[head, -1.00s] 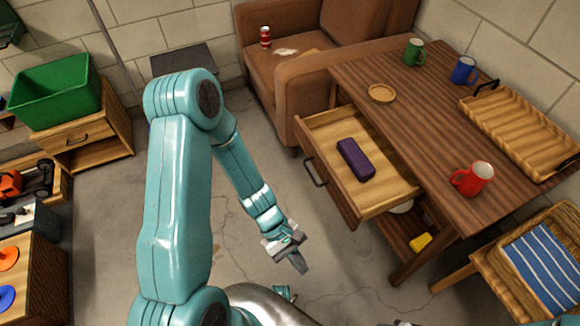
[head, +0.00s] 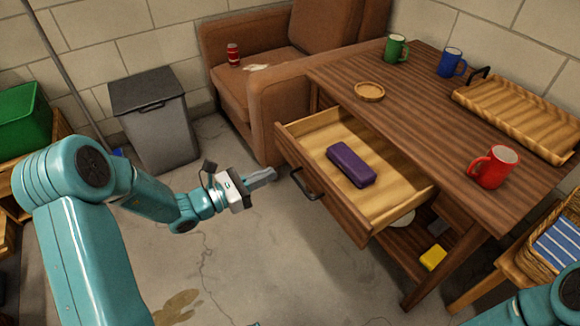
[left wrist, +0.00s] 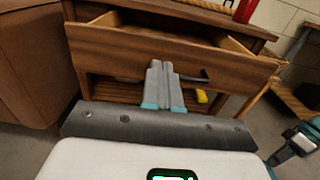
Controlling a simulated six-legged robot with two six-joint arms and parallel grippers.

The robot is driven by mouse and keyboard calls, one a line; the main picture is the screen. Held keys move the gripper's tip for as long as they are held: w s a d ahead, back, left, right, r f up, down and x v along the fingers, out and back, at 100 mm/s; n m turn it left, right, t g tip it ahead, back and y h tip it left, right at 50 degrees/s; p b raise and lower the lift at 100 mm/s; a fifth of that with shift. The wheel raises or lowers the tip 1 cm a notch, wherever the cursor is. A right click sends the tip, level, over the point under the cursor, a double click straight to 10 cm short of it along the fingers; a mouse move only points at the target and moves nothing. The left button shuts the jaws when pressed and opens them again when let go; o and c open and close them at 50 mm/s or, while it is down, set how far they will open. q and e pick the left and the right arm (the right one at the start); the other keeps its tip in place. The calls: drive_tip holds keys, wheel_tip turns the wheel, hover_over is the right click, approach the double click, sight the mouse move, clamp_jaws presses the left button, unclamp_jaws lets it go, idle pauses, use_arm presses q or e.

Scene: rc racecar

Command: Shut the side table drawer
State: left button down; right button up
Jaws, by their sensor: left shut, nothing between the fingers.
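The side table (head: 425,100) has a dark striped wooden top. Its drawer (head: 400,200) is pulled out toward the left and holds a purple case (head: 351,165). The drawer front (head: 320,190) carries a dark handle (head: 306,184); in the left wrist view the drawer front (left wrist: 115,50) faces me with the handle (left wrist: 197,77) just right of my fingers. My left gripper (head: 262,177) is shut and empty, just left of the drawer front, with a small gap seen in the head view.
A red mug (head: 493,167), blue mug (head: 451,62), green mug (head: 396,48), round coaster (head: 369,92) and wooden tray (head: 520,115) are on the tabletop. A brown armchair (head: 275,100) stands behind the drawer. A grey bin (head: 157,125) is at the left. The floor before the drawer is clear.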

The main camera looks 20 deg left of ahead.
sight(304, 159)
use_arm(q)
drive_tip(key=b+x, duration=0.1)
drive_tip(key=x, duration=0.5)
drive_tip(key=shift+w+d+f+b, duration=0.15)
drive_tip(key=shift+w+d+b, duration=0.1)
drive_tip(key=shift+b, duration=0.15)
drive_tip(key=shift+w+d, duration=0.4)
drive_tip(key=shift+w, duration=0.2)
use_arm(e)
drive_tip(key=shift+w+d+f, duration=0.1)
drive_tip(key=shift+d+f, duration=0.1)
drive_tip(key=shift+f, duration=0.4)
drive_tip(key=shift+w+d+f, duration=0.1)
drive_tip(key=shift+d+f, duration=0.1)
drive_tip(key=shift+f, duration=0.4)
